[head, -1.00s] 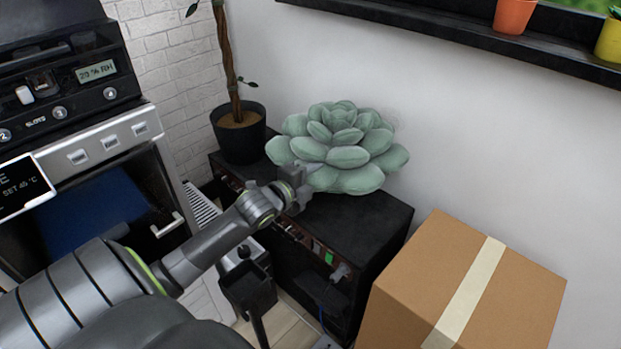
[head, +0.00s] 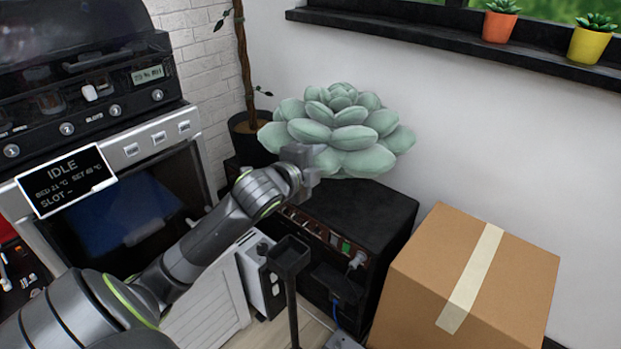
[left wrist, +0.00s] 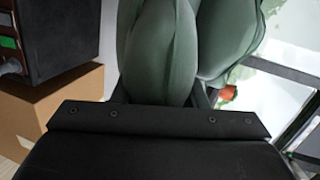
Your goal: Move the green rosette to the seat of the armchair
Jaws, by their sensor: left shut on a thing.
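The green rosette (head: 343,128), a large plush succulent with thick petals, is in the middle of the head view, above the black cabinet. My left gripper (head: 312,158) is at its lower left and shut on one of its petals. In the left wrist view the rosette (left wrist: 165,50) fills the upper middle, with a petal between the fingers. The rosette appears raised clear of the cabinet top. The fingertips are hidden by the petals. The armchair and my right gripper are not in view.
The black cabinet (head: 360,212) stands below the rosette. A taped cardboard box (head: 415,290) is to its right. A potted plant (head: 240,125) stands behind at left. The oven-like machine (head: 130,205) is on the left. A windowsill (head: 420,38) holds small pots.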

